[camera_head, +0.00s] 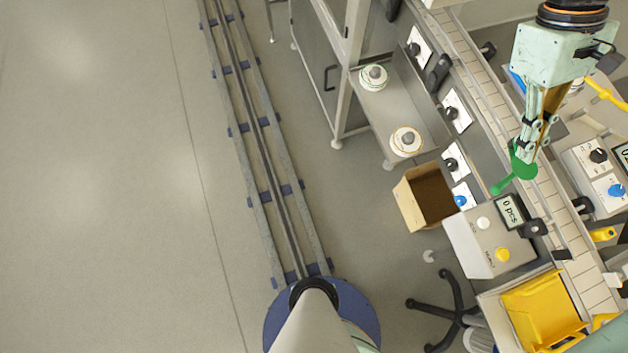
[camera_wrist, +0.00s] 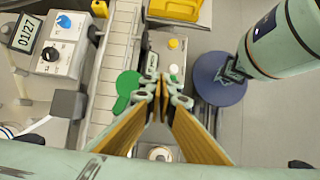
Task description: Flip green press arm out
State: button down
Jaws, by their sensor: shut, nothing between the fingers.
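The green press arm (camera_head: 508,180) is at the conveyor in the head view, beside the counter display. Its short end points down-left and its round part is partly behind my gripper. My gripper (camera_head: 531,146) is right over the round part, with its fingers pointing down. In the wrist view the green press arm (camera_wrist: 125,90) lies just left of the fingertips. My gripper (camera_wrist: 160,88) shows there with its fingertips together and nothing between them. I cannot tell whether the fingers touch the press arm.
The conveyor (camera_head: 545,190) runs diagonally past the press arm. A control box (camera_head: 487,247) with a "0 pcs" display (camera_head: 509,212) stands close by. A yellow crate (camera_head: 540,307), a cardboard box (camera_head: 408,203) and a shelf with two round items are around it.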

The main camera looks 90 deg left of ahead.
jog(key=s+a+n, duration=0.2)
jog(key=s+a, duration=0.1)
jog(key=shift+s+a+t, duration=0.4)
jog(key=x, duration=1)
jog(key=shift+b, duration=0.4)
jog(key=shift+w+d+f, duration=0.1)
jog(key=shift+w, duration=0.05)
